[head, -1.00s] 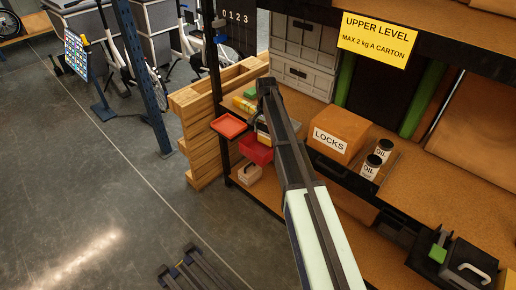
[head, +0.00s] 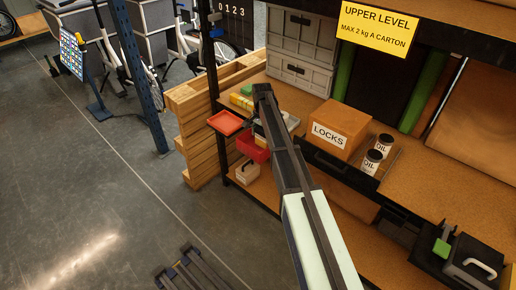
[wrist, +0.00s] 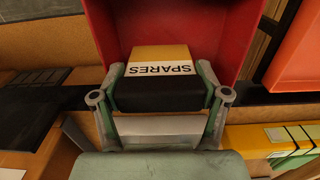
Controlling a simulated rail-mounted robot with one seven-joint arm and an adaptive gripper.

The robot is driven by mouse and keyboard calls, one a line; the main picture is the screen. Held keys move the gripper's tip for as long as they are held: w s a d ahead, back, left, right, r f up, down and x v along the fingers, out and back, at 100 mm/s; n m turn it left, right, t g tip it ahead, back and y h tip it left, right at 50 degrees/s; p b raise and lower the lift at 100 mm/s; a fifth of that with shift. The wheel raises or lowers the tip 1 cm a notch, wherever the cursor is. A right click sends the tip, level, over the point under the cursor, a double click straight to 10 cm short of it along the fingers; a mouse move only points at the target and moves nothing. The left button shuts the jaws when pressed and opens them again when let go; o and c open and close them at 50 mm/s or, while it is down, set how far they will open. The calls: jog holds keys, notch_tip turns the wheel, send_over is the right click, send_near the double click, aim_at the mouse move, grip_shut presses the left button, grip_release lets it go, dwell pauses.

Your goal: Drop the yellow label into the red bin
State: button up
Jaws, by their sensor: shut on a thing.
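The red bin (head: 254,149) is on the shelf rack beyond the end of my arm in the head view. In the wrist view its red inside (wrist: 222,28) fills the top middle. My gripper (wrist: 162,85) is shut on the yellow label (wrist: 160,54), which has a white strip reading SPARES upside down and a dark part on the near side. The label is in front of the bin's inside in the wrist view; I cannot tell its height above the bin floor. In the head view my arm hides the gripper's fingers and the label.
An orange-red tray (head: 226,122) sits beside the bin, at the right in the wrist view (wrist: 294,58). A yellow box (head: 241,102) is close by.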

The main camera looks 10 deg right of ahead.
jog(key=o, duration=1.2)
jog(key=shift+c, duration=0.2)
notch_tip(320, 180, up, 12)
